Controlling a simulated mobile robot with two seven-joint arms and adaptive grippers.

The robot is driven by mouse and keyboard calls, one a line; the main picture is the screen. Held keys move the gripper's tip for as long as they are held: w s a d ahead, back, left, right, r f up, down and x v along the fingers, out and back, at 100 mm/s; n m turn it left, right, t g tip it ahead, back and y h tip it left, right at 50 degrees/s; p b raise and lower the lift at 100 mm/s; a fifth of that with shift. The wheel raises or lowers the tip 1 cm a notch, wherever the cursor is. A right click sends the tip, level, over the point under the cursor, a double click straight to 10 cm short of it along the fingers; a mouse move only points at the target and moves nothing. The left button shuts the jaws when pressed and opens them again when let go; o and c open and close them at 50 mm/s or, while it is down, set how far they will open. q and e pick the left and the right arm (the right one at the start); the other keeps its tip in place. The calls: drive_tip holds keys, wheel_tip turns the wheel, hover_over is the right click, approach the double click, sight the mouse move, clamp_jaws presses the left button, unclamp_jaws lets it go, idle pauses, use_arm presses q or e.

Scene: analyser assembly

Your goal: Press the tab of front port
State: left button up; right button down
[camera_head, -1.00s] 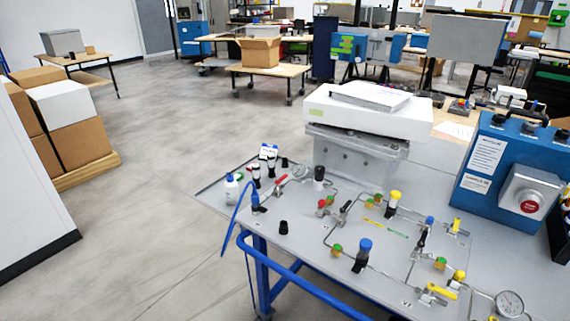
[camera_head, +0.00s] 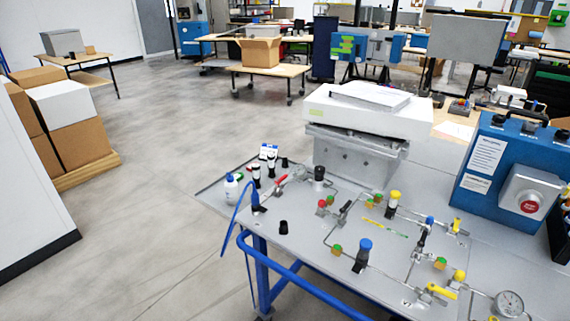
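A grey bench (camera_head: 300,275) carries a panel of thin metal tubing with several valves and fittings. A white flat-topped unit (camera_head: 368,112) sits on a grey metal housing (camera_head: 352,155) at the back of the bench. On the panel stand a blue-capped valve (camera_head: 364,250), a yellow-capped valve (camera_head: 394,200) and a black-capped fitting (camera_head: 319,174). A short black piece (camera_head: 283,227) stands near the front left. I cannot tell which part is the front port or its tab. Neither of my grippers is in view.
A blue control box (camera_head: 495,165) with a red button (camera_head: 529,207) stands at the right. A white bottle (camera_head: 232,188) is at the left corner. A blue rail (camera_head: 290,275) runs along the front edge. A pressure gauge (camera_head: 508,304) is at lower right. Open floor lies left.

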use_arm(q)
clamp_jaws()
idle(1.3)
